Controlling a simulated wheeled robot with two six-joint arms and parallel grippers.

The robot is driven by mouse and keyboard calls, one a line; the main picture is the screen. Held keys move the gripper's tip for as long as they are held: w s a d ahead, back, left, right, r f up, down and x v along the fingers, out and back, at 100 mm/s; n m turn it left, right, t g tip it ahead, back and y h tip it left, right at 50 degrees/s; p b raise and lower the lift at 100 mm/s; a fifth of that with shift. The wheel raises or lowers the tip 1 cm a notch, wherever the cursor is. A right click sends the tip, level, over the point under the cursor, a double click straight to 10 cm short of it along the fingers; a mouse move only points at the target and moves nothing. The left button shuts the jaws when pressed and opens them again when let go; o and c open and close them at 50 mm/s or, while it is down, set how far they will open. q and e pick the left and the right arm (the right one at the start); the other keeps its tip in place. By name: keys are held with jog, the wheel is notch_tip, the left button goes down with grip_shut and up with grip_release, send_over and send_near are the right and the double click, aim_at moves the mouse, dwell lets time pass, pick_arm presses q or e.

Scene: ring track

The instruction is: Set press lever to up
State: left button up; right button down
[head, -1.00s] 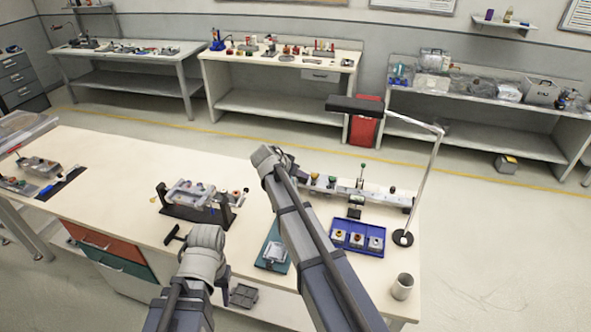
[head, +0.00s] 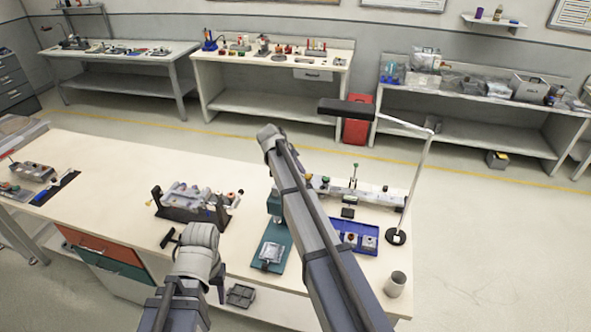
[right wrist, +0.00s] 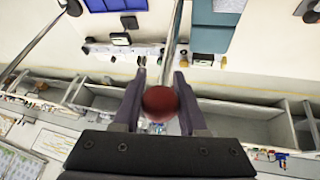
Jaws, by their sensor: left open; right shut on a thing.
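The press has a teal base (head: 271,250) and a teal column (head: 275,207) on the near workbench, partly hidden behind my right arm in the head view. A round red knob (right wrist: 160,103) sits between the fingers of my right gripper (right wrist: 160,82) in the right wrist view. The gripper is shut on it. My right gripper is hidden in the head view. My left gripper (head: 220,288) is open and empty at the bench's front edge, left of the press base.
A blue tray (head: 372,249) with silver parts stands right of my right arm. A lamp (head: 397,237) arches above the bench, its dark head (head: 346,109) near my right wrist. A grey cup (head: 396,284) stands at the front right. A dark fixture (head: 190,208) stands left of the press.

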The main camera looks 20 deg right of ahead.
jog(key=c, duration=0.9)
grip_release()
jog(key=o, duration=0.4)
jog(key=shift+w+d+f, duration=0.1)
jog(key=shift+f, duration=0.05)
jog(key=shift+o, duration=0.2)
jog(key=p+v, duration=0.6)
jog(key=v, duration=0.1)
jog(key=shift+d, duration=0.1)
jog(key=shift+a+r+p, duration=0.3)
jog(key=shift+r+p, duration=0.1)
